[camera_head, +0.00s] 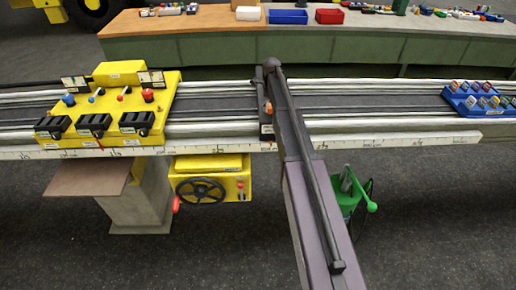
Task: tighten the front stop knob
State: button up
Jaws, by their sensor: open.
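A narrow dark stop-like piece (266,128) sits across the rail near the middle, with a small orange-red knob (268,107) on it. I cannot tell for sure that this is the front stop knob, nor whether it is tight or loose. A long purple-grey beam (306,205) with a dark rod (303,155) along its top runs from the bottom of the picture up to the rail, just right of that knob. The rod's rounded dark end (271,64) is at the rail's far side. My gripper is not in view.
A yellow control panel (118,98) stands on the rail (380,125) at left, a blue rack (478,99) at right. Below hang a yellow box with a black handwheel (201,190) and a green crank (358,190). A bench (180,48) with bins is behind. Floor in front is clear.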

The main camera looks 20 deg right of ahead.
aim_at(270, 106)
jog(key=n, duration=1)
jog(key=shift+n, duration=0.3)
jog(key=n, duration=0.3)
jog(key=shift+n, duration=0.4)
jog(key=n, duration=1)
jog(key=shift+n, duration=0.4)
jog(key=n, duration=0.3)
jog(key=shift+n, duration=0.4)
jog(key=shift+r+p, duration=0.35)
notch_tip(270, 106, up, 13)
jog(key=p, duration=1.3)
jog(key=s+a+f+b, duration=0.3)
jog(key=s+a, duration=0.1)
jog(key=s, duration=0.5)
jog(key=s+a+f+b, duration=0.3)
jog(key=s+a, duration=0.2)
jog(key=s, duration=0.4)
jog(key=s+a+f+m+b, duration=0.1)
jog(key=s+a+f+b, duration=0.2)
jog(key=s, duration=0.6)
jog(key=shift+s+a+f+b, duration=0.35)
jog(key=shift+a+f+b, duration=0.05)
jog(key=shift+a, duration=0.55)
